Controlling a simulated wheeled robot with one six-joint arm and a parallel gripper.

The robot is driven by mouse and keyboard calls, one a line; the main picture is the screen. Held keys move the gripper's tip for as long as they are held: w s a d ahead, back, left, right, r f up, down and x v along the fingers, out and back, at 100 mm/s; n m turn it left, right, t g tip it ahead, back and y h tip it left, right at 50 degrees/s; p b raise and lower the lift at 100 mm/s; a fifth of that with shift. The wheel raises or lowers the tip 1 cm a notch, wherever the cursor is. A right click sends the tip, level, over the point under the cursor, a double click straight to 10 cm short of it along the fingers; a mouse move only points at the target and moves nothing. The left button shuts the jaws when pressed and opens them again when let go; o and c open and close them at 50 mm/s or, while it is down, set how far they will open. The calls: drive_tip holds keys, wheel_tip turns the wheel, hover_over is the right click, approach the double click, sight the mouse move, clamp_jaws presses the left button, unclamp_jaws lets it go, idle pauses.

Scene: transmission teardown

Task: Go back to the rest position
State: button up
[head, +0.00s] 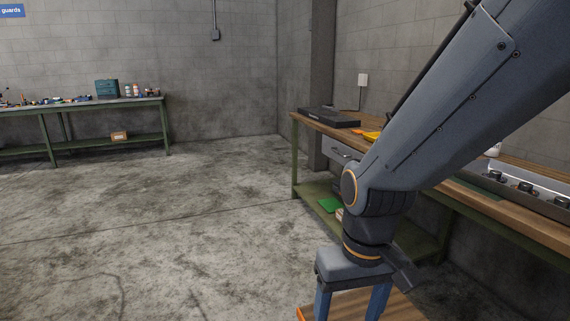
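My gripper (350,304) hangs down at the bottom of the head view, right of the middle. Its two blue fingers stand wide apart. I see nothing held between them, but their lower ends are at or past the bottom edge. My grey arm comes down to it from the upper right and hides part of the workbench. A wooden top with an orange edge (405,309) shows behind and below the fingers. I cannot tell whether they touch it.
A wood-topped workbench (314,122) runs along the right wall, with a dark flat case (328,116) and a grey metal part (533,193) on it. A green bench (163,119) with small items stands at far left. The concrete floor (170,220) between is clear.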

drive_tip(key=s+d+r+m+p, duration=0.2)
drive_tip(key=d+r+p, duration=0.6)
drive_tip(key=r+p, duration=0.2)
drive_tip(key=shift+d+r+h+p, duration=0.25)
drive_tip(key=shift+d+h+p, duration=0.05)
drive_tip(key=shift+p, duration=0.95)
drive_tip(key=shift+s, duration=0.1)
drive_tip(key=shift+c, duration=0.4)
